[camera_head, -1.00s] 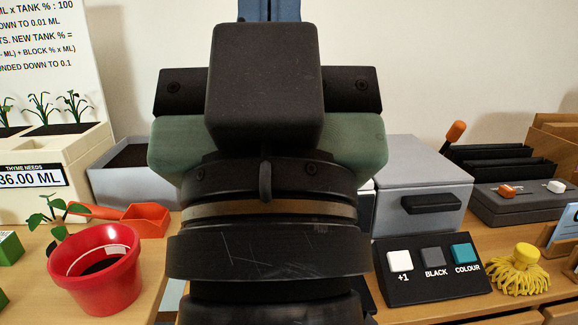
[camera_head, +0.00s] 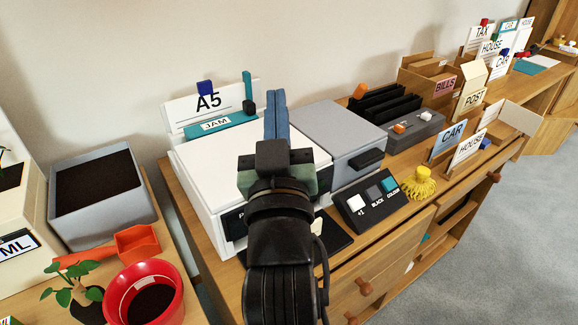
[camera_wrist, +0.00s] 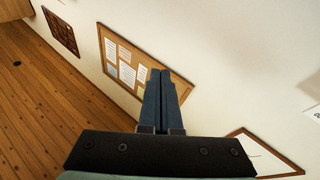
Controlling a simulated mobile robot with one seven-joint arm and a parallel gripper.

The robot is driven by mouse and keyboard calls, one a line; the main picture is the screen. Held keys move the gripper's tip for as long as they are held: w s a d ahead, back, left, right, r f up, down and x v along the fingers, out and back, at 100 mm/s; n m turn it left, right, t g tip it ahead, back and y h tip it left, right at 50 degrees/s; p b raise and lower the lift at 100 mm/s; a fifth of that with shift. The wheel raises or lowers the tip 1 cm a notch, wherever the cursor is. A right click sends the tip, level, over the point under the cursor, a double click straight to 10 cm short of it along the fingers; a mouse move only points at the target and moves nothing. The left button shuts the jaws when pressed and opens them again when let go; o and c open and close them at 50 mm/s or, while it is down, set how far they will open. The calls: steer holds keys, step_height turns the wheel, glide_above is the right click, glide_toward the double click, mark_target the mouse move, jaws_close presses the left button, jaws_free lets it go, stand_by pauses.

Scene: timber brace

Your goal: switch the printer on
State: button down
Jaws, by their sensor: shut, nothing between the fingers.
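The printer (camera_head: 205,165) appears to be the white box on the wooden desk, with black lettering on its front partly hidden by my arm. A teal strip marked JAM (camera_head: 216,124) and a white A5 board (camera_head: 206,101) stand at its back. A black panel (camera_head: 372,200) to its right carries a white +1 button (camera_head: 356,202), a dark BLACK button (camera_head: 374,192) and a teal COLOUR button (camera_head: 389,184). My gripper (camera_head: 276,96) is shut and empty, its blue fingers seen in front of the printer. In the wrist view the fingers (camera_wrist: 160,73) lie together. I cannot pick out a power switch.
A grey box with a dark handle (camera_head: 342,128) stands right of the printer. A grey unit with orange and white knobs (camera_head: 412,130), black dividers and a yellow mop-like thing (camera_head: 419,184) are further right. A red pot (camera_head: 168,290) and grey planter (camera_head: 62,222) stand left.

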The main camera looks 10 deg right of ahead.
steer(key=s+d+f+g+p, duration=0.2)
steer(key=f+p, duration=0.3)
steer(key=f, duration=0.2)
steer(key=s+d+f+n+g+h+p, duration=0.1)
steer(key=s+d+f+g+p, duration=0.1)
steer(key=f, duration=0.5)
steer(key=s+d+f+g+p, duration=0.3)
steer(key=d+f+p, duration=0.1)
steer(key=f+p, duration=0.3)
steer(key=shift+d+f+g+h+p, duration=0.25)
steer(key=shift+f+g+h+p, duration=0.05)
steer(key=shift+f+g, duration=0.15)
steer(key=w+b, duration=0.2)
steer(key=w+a+b, duration=0.1)
steer(key=w, duration=0.1)
steer(key=w+a+b, duration=0.1)
steer(key=w+b, duration=0.1)
steer(key=shift+w+a+f+b, duration=0.15)
steer(key=shift+w+a+b, duration=0.1)
steer(key=shift+w+b, duration=0.15)
steer(key=shift+w+a, duration=0.25)
steer(key=shift+w, duration=0.45)
steer(key=shift+w+b, duration=0.1)
steer(key=shift+b, duration=0.25)
steer(key=shift+w+a, duration=0.15)
steer(key=shift+w, duration=0.15)
